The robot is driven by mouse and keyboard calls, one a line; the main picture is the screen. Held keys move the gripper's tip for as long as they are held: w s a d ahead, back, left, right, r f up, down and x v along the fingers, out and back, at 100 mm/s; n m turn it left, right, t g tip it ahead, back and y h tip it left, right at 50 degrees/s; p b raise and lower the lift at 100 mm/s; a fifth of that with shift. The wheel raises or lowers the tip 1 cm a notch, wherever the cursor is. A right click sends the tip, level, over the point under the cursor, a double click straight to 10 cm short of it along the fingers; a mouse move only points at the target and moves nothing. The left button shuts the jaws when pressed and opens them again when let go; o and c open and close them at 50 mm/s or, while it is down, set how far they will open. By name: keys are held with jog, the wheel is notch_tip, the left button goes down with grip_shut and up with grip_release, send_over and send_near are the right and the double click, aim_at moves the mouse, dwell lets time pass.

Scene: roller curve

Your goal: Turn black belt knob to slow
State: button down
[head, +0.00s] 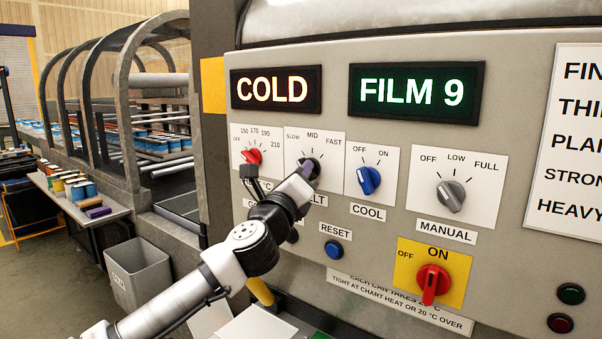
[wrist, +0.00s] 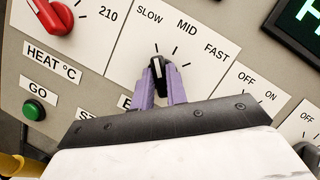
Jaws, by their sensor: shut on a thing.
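The black belt knob (head: 311,166) sits on a white plate marked SLOW, MID and FAST. It also shows in the wrist view (wrist: 157,72), where its white mark points up, toward the tick nearest SLOW. My gripper (head: 309,172) is at this knob. In the wrist view its two purple fingers (wrist: 160,88) are shut on the knob, one on each side. In the head view the gripper and wrist hide part of the knob, so its pointer is hard to read there.
A red heat knob (head: 252,156) is close on the left and a blue cool knob (head: 369,180) close on the right. A grey knob (head: 451,196), a red knob (head: 433,281) and a blue reset button (head: 334,249) are further off. Signs read COLD and FILM 9.

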dwell(0.4)
jog(key=c, duration=1.4)
grip_release()
jog(key=shift+s, duration=0.1)
jog(key=b+v, duration=0.5)
jog(key=v, duration=0.8)
jog(key=shift+s+a, duration=0.2)
jog(key=shift+s, duration=0.1)
